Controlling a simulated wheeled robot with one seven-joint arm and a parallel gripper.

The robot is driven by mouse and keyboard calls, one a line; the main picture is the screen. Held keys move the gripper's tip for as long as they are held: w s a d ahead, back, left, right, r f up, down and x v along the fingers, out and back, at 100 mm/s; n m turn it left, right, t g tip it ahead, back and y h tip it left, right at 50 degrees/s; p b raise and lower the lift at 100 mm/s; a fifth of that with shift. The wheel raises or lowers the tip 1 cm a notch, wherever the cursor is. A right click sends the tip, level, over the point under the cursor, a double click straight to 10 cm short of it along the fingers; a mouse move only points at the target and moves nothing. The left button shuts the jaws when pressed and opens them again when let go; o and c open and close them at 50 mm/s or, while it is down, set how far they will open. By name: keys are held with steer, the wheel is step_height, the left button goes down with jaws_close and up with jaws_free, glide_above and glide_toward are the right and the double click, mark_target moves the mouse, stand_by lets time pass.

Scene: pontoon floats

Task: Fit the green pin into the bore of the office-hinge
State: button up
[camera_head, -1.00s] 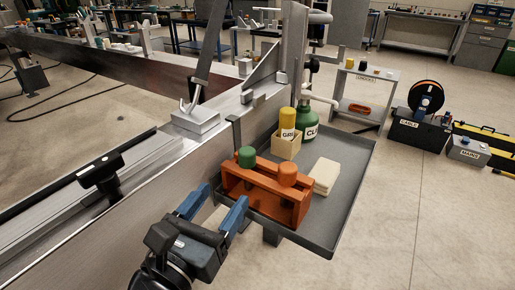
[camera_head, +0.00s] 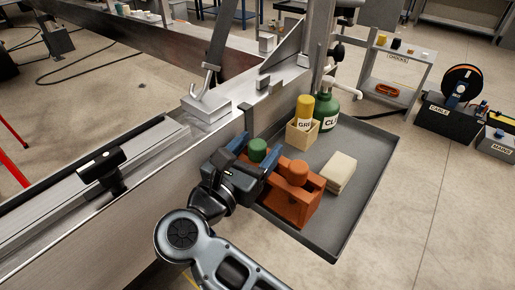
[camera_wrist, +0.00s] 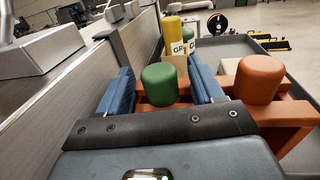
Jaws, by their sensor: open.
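The green pin (camera_head: 257,150) stands upright in an orange holder (camera_head: 290,205) on the grey tray. An orange pin (camera_head: 298,172) stands in the same holder, to its right. My gripper (camera_head: 252,154) is open, with its blue fingers on either side of the green pin. The wrist view shows the green pin's top (camera_wrist: 164,86) between the two fingers (camera_wrist: 164,92), with gaps on both sides. The lower part of the green pin is hidden. On the beam, a metal block with an upright hook (camera_head: 205,105) stands at the left; I cannot tell whether it is the office-hinge.
The grey tray (camera_head: 365,185) also holds a cream block (camera_head: 341,168), a yellow canister (camera_head: 304,108) in a small box, and a green bottle (camera_head: 327,108). The metal beam wall (camera_head: 135,200) runs close on the left. The tray's right side is clear.

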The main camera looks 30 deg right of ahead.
steer(key=shift+w+d, duration=0.1)
steer(key=shift+d, duration=0.1)
steer(key=shift+c, duration=0.4)
steer(key=c, duration=1)
steer(key=shift+r, duration=0.1)
